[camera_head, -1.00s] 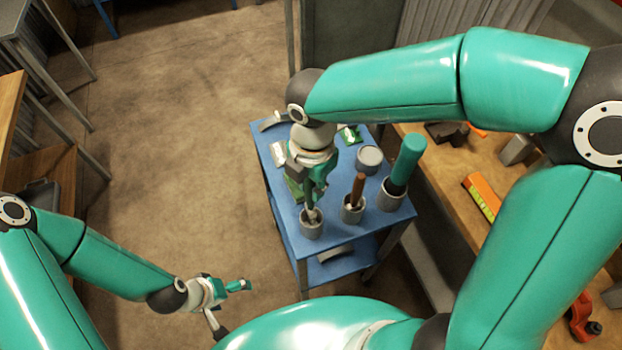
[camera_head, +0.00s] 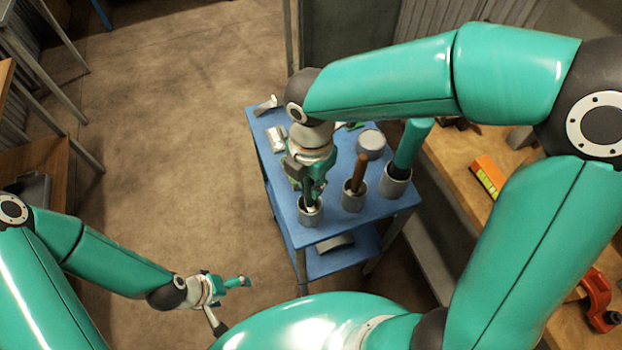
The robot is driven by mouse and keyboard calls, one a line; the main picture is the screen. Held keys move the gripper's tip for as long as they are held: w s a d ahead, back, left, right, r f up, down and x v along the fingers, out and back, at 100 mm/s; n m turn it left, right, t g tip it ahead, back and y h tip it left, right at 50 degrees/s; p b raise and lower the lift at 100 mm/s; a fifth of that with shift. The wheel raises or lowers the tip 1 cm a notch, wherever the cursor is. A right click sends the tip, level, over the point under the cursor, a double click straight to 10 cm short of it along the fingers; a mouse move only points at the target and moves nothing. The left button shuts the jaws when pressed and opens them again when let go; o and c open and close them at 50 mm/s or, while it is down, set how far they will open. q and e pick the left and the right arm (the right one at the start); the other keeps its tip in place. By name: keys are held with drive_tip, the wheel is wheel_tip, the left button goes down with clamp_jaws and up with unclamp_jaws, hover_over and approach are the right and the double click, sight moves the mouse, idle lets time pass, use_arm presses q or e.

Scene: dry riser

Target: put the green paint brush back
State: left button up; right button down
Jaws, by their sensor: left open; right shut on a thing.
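My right gripper (camera_head: 312,184) is shut on the green paint brush (camera_head: 310,197) over the front left of the blue cart (camera_head: 330,232). The brush is roughly upright, its lower end at the mouth of a grey cup (camera_head: 310,217); the gripper hides much of it, and I cannot tell how deep it is. A brown-handled brush (camera_head: 358,170) stands in the middle grey cup (camera_head: 353,200). A thick teal handle (camera_head: 409,145) stands tilted in the right grey cup (camera_head: 395,185). My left gripper (camera_head: 236,284) is open and empty, left of the cart over the floor.
A grey round can (camera_head: 370,142) stands behind the cups. Small metal items (camera_head: 277,139) lie at the cart's back left. A wooden bench (camera_head: 455,165) with an orange level (camera_head: 487,176) and a red clamp (camera_head: 598,297) is at right.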

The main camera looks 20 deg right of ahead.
drive_tip(key=shift+f+b, duration=0.35)
drive_tip(key=shift+f, duration=0.1)
drive_tip(key=c, duration=0.9)
unclamp_jaws()
drive_tip(key=shift+c, duration=0.2)
drive_tip(key=shift+r, duration=0.15)
